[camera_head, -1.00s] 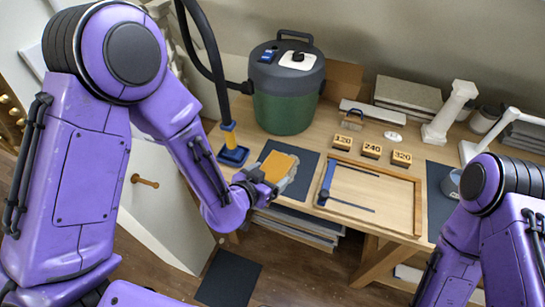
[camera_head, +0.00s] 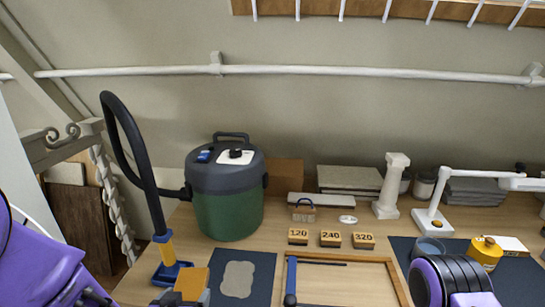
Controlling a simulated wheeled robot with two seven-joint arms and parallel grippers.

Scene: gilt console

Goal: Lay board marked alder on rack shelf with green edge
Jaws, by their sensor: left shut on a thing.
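A small orange-brown board (camera_head: 193,283) shows at the bottom edge, left of centre. No marking on it can be read from here. My left gripper (camera_head: 172,298) is at the bottom edge and shut on this board, holding it beside the dark mat; most of the gripper is cut off by the frame. No rack shelf with a green edge can be made out. My right gripper is out of view; only part of my right arm shows at the lower right.
A dark mat (camera_head: 262,268) bears a grey patch. A green vacuum drum (camera_head: 228,213) with its hose stands behind. Number blocks (camera_head: 330,239), a wooden frame (camera_head: 350,262), a white column (camera_head: 392,188) and a lamp (camera_head: 433,220) fill the bench. A slatted wooden piece (camera_head: 400,9) hangs above.

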